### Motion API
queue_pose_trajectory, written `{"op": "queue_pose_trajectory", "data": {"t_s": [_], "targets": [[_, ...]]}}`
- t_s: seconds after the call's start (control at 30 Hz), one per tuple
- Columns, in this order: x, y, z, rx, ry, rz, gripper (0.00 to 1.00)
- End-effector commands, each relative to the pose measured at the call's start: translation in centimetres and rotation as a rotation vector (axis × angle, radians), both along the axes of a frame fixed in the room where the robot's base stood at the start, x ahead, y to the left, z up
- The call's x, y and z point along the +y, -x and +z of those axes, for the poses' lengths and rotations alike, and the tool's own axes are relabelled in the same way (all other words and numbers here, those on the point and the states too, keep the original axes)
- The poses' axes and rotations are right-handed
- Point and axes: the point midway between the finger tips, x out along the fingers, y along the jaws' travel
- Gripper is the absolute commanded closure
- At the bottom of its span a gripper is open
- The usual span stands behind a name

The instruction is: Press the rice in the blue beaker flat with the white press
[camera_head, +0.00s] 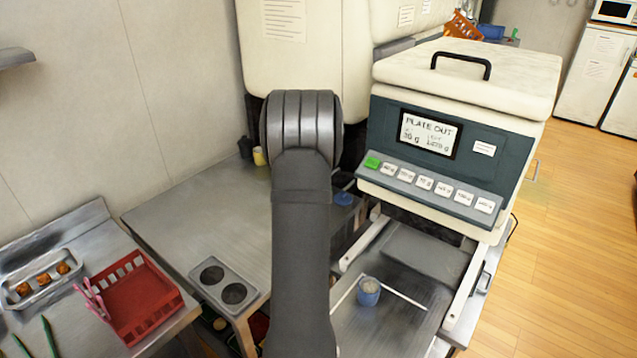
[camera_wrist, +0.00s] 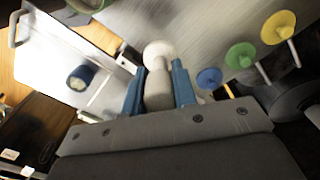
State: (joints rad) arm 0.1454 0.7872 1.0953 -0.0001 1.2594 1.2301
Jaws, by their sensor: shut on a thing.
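My gripper (camera_wrist: 157,78) has blue fingers and is shut on the white press (camera_wrist: 159,52), gripping its pale handle with the round head pointing away in the wrist view. In the head view my arm hides the gripper and the press. The blue beaker (camera_head: 369,293) stands upright on the grey platform under the dispenser, with pale rice visible at its top. It also shows in the wrist view (camera_wrist: 78,80), to the left of the press and apart from it.
Blue (camera_wrist: 209,78), green (camera_wrist: 240,55) and yellow (camera_wrist: 279,26) discs on stems stand to the right of my gripper. The rice dispenser (camera_head: 480,95) overhangs the platform (camera_head: 400,325). A red basket (camera_head: 140,300) and a tray with food (camera_head: 40,282) lie at the left.

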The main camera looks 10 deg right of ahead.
Motion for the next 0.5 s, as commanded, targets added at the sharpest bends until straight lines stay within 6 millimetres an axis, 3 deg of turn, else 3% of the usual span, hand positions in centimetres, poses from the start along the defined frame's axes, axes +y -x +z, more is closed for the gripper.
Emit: {"op": "queue_pose_trajectory", "data": {"t_s": [0.2, 0.5], "targets": [[3.7, 2.5, -0.3, 0.000, 0.000, 0.376, 0.93], [6.4, 5.6, -0.8, 0.000, 0.000, 0.745, 0.93]]}}
